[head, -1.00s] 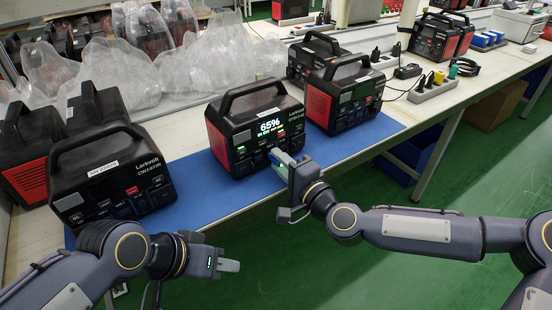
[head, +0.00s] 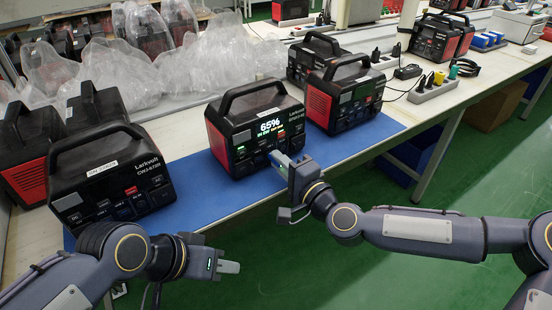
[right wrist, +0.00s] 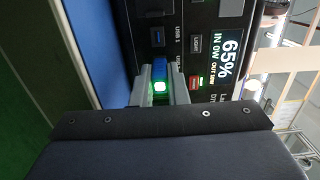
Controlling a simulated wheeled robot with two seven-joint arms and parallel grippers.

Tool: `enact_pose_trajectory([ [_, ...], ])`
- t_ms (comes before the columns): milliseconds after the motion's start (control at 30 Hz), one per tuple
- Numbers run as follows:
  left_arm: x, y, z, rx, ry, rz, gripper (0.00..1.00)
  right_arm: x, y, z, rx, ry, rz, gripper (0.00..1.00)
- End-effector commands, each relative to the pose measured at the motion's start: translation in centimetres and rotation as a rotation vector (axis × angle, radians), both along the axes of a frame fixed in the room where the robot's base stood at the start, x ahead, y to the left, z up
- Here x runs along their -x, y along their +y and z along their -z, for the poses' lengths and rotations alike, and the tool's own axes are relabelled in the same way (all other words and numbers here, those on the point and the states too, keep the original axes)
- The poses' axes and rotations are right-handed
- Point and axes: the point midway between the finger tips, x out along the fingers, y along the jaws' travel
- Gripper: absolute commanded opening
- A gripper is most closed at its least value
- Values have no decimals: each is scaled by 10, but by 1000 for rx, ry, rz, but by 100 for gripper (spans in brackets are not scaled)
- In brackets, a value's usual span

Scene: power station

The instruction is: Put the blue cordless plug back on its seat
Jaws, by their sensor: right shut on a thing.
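The blue cordless plug (right wrist: 161,68) is between the fingers of my right gripper in the right wrist view, with a bright green light on it. My right gripper (right wrist: 158,88) is shut on it, close to the front panel of the middle power station (right wrist: 195,15), whose screen reads 65%. In the head view my right gripper (head: 279,160) is at the lower front of that station (head: 247,151). Whether the plug touches the panel I cannot tell. My left gripper (head: 229,267) hangs low in front of the table; its finger gap is not clear.
A power station (head: 118,180) stands to the left and another (head: 345,95) to the right, on a blue mat (head: 215,196). A power strip (head: 437,88) with several plugs lies at the back right. Plastic-wrapped units line the back left. The green floor in front is open.

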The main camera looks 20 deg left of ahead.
Motion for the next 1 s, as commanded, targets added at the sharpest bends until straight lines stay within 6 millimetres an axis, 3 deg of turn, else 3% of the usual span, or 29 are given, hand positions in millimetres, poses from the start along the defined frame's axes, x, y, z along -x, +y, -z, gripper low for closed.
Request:
enact_pose_trajectory([
  [467,0,0,0,0,0,0,36,1,-2,0,-1,-1,1,0],
  [1000,0,0,6,0,0,0,36,13,-19,0,0,0,1,0],
])
